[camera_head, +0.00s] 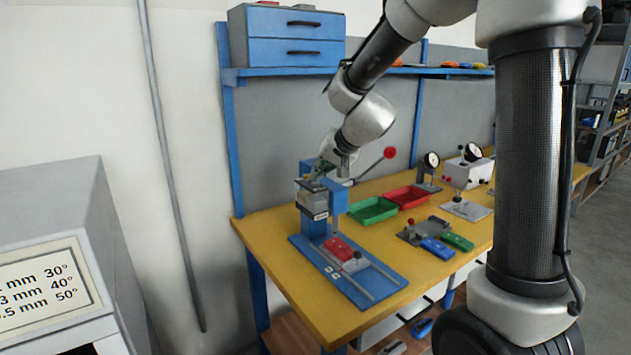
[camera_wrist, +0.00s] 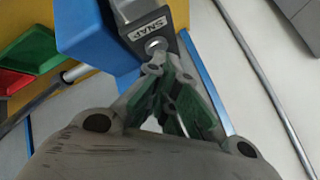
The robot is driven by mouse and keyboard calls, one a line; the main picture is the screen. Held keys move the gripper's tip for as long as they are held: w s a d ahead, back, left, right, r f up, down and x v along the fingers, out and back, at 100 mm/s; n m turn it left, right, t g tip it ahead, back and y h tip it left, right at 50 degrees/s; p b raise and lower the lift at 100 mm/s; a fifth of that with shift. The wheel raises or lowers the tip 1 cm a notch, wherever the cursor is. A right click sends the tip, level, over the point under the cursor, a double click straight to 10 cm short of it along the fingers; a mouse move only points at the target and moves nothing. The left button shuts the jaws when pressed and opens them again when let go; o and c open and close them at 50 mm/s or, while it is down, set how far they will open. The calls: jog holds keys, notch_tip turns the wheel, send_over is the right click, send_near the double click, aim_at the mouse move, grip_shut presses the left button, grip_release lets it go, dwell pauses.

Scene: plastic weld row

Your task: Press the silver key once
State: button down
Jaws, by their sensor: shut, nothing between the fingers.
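The silver key (camera_wrist: 155,44) is a small round metal button next to the SNAP label (camera_wrist: 146,31) on the grey head of the blue press. My gripper is shut and empty; its closed fingertips (camera_wrist: 156,62) point at the key in the wrist view and partly cover its lower edge. I cannot tell whether they touch it. In the head view my gripper (camera_head: 320,172) is just above the grey press head (camera_head: 313,202), and the key cannot be made out there.
The blue press base (camera_head: 350,287) holds a red block (camera_head: 338,248) on the yellow table (camera_head: 278,268). A lever with a red ball (camera_head: 390,152) rises right of the press. Green (camera_head: 373,211) and red (camera_head: 407,197) trays stand behind. A grey cabinet (camera_head: 60,240) is at left.

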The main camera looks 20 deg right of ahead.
dwell(0.3)
jog(key=shift+r, duration=1)
notch_tip(320, 180, up, 5)
jog(key=shift+s+f, duration=0.1)
dwell(0.7)
